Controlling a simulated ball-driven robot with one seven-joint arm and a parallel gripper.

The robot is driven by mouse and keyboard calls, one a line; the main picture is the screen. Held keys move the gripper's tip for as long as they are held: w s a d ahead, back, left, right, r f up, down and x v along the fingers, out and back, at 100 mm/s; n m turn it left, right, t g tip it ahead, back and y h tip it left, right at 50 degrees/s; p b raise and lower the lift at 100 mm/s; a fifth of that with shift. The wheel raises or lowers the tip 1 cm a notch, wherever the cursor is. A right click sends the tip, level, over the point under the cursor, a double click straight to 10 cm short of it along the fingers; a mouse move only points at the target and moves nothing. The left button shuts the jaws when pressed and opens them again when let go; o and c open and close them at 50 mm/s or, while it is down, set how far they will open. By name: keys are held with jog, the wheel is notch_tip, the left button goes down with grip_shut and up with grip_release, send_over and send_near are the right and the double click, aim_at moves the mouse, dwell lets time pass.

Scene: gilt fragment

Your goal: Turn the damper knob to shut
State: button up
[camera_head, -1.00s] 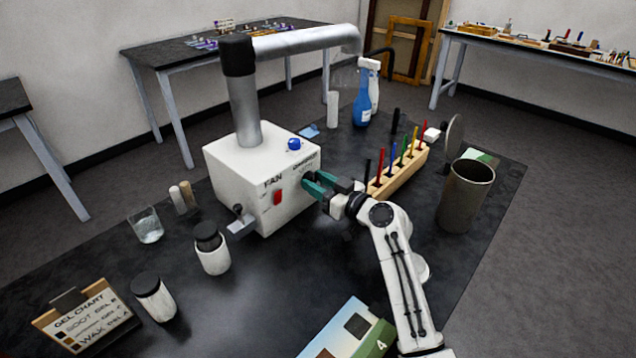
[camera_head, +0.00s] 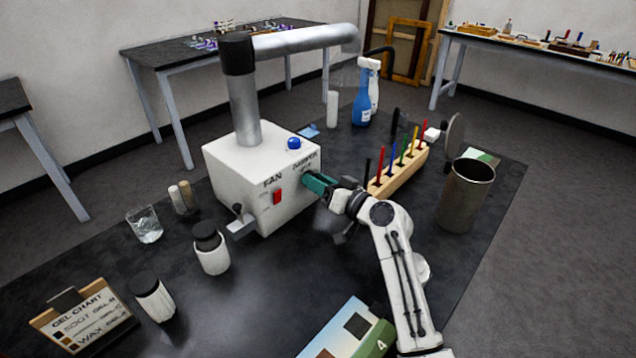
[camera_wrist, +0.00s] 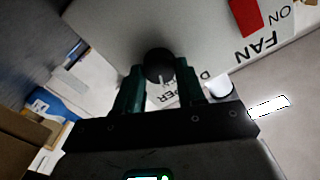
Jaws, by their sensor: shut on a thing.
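The white fan box (camera_head: 235,180) stands on the dark table with a silver duct rising from its top. It carries FAN and DAMPER lettering and a red switch (camera_head: 277,196). My gripper (camera_head: 312,184) is at its right front face, under the DAMPER lettering, and hides the knob in the head view. In the wrist view the round black damper knob (camera_wrist: 158,64) sits between the green fingertips of my gripper (camera_wrist: 159,75), which are shut on it. A pale pointer line on the knob points toward the picture's bottom, slightly right. The DAMPER letters are partly covered by the fingers.
A wooden rack (camera_head: 400,172) of coloured tools stands just right of my gripper, with a grey cup (camera_head: 467,196) beyond. A blue spray bottle (camera_head: 362,105) is behind. Black-capped jars (camera_head: 211,250) stand left in front.

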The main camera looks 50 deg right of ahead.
jog(key=shift+d+f+m+p, duration=0.1)
jog(key=shift+m+p, duration=0.95)
jog(key=shift+m, duration=2.15)
jog(key=shift+d+m+p, duration=0.1)
jog(key=shift+m+p, duration=0.9)
jog(key=shift+m, duration=2.2)
jog(key=o, duration=1)
jog(key=shift+f, duration=0.1)
jog(key=shift+s+d+b, duration=0.15)
jog(key=shift+s+b, duration=0.8)
jog(key=shift+s, duration=4.45)
